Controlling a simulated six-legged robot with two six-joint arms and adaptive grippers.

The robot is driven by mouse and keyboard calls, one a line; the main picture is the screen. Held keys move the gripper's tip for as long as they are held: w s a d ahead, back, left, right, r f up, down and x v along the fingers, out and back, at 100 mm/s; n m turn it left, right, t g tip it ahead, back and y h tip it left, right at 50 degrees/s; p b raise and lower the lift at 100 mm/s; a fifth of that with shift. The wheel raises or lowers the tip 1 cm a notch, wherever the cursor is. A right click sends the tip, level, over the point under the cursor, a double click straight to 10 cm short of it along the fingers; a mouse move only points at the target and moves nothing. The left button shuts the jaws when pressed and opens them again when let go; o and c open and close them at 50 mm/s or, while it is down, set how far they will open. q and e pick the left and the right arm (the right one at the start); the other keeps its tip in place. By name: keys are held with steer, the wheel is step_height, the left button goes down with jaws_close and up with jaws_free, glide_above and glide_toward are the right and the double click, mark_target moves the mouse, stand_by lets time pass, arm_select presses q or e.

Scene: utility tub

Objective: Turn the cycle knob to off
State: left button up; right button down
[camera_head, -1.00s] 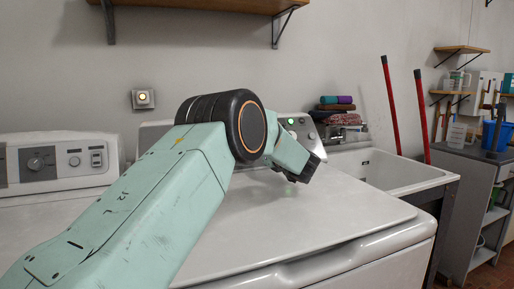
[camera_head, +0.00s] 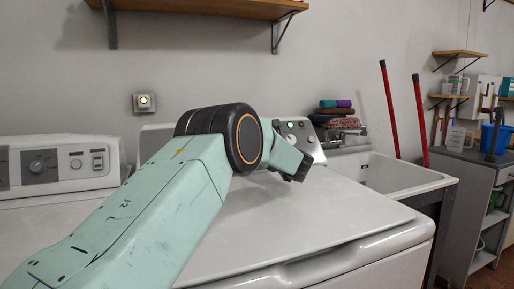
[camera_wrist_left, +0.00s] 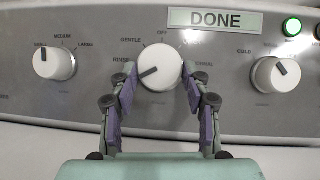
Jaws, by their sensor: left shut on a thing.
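The cycle knob (camera_wrist_left: 160,62) is a round white dial in the middle of the grey control panel in the left wrist view. Its dark pointer aims left and slightly down, near the RINSE label; the OFF label is above the knob. My left gripper (camera_wrist_left: 160,79) has its two purple-padded fingers shut on the knob, one on each side. In the head view my left arm (camera_head: 165,205) reaches to the washer's panel (camera_head: 311,143). The arm hides the knob and most of the gripper there. My right gripper is not in view.
A DONE label (camera_wrist_left: 210,20), a lit green lamp (camera_wrist_left: 292,27) and two other white knobs, left (camera_wrist_left: 54,62) and right (camera_wrist_left: 276,74), surround the cycle knob. A second appliance panel (camera_head: 65,165) stands at left, and a white sink (camera_head: 395,173) at right.

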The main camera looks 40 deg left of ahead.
arm_select(q)
steer(key=shift+c, duration=1.6)
